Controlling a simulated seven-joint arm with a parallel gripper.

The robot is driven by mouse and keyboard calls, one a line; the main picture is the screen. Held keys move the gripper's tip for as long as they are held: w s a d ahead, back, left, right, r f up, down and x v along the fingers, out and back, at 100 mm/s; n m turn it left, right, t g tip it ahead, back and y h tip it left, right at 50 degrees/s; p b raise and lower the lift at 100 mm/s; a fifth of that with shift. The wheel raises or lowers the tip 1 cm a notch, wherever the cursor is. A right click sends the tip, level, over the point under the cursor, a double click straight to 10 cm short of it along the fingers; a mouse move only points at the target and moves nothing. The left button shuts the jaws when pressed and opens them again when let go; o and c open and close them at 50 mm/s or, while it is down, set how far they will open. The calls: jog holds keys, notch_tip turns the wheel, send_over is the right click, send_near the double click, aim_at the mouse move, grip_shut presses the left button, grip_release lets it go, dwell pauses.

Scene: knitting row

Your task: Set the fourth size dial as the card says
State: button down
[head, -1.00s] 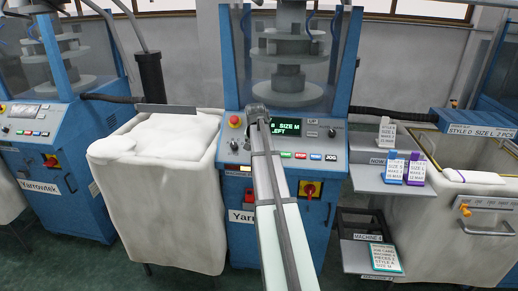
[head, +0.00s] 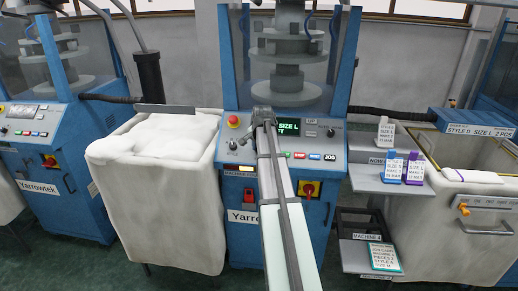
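The centre blue machine has a sloped control panel (head: 340,149) with a lit display (head: 289,127). The visible part of the display reads SIZE L; its left part is hidden by my arm. My gripper (head: 262,113) is at the panel's upper middle, left of the display. Its fingers, and whatever they touch, are hidden, so I cannot tell whether it is open. One dark knob (head: 331,132) shows right of the display; no size dial shows clearly. A teal-edged job card (head: 384,257) lies on the lower right tray; its small last line seems to read SIZE M.
A red stop button (head: 234,121) is left of my gripper, and a row of coloured buttons (head: 315,156) is below the display. A red-yellow switch (head: 308,189) is right of my arm. Blue and purple cards (head: 403,168) stand on the upper right shelf.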

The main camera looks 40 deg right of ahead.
jog(key=c, duration=0.8)
grip_release()
jog(key=v, duration=1.3)
jog(key=shift+s+a+r, duration=0.15)
jog(key=shift+r, duration=0.2)
